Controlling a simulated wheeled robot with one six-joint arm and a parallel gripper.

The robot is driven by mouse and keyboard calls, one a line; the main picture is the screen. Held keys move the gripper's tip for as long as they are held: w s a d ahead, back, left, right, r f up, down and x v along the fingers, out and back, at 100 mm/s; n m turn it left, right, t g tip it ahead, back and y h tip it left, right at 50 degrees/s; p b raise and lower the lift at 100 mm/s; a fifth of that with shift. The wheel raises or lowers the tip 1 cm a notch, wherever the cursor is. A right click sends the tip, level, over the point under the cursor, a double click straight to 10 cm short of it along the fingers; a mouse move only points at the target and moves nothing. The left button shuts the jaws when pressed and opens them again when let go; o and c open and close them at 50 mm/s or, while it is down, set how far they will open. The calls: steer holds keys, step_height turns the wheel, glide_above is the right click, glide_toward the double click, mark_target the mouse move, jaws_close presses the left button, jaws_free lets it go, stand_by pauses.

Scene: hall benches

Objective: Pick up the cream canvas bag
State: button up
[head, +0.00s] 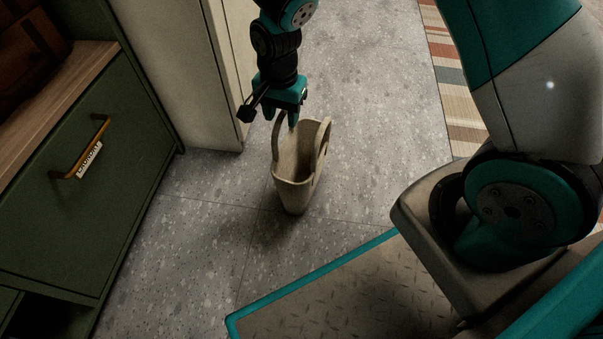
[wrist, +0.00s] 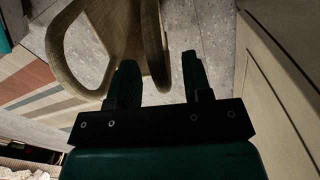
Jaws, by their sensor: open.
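The cream canvas bag (head: 294,177) stands upright on the grey speckled floor, its mouth open and its two loop handles standing up. My gripper (head: 282,120) is above the bag, pointing down, with its fingers at the height of the handles. In the wrist view my gripper (wrist: 160,80) is open, its two fingers apart. The bag (wrist: 122,25) shows beyond them, with one handle loop at the left and the other handle's strap running down between the fingers. I cannot tell whether a finger touches the strap.
A green cabinet (head: 95,150) with an orange-brown handle and a label stands at the left. A cream cabinet (head: 195,80) stands behind it, close to my gripper. A striped rug (head: 455,100) lies at the right. The floor (head: 370,100) between is clear.

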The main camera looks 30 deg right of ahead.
step_height(320, 180, down, 3)
steer(key=shift+r+b, duration=0.15)
steer(key=shift+b, duration=0.4)
steer(key=shift+r, duration=0.15)
steer(key=shift+c, duration=0.3)
jaws_close()
steer(key=shift+r, duration=0.1)
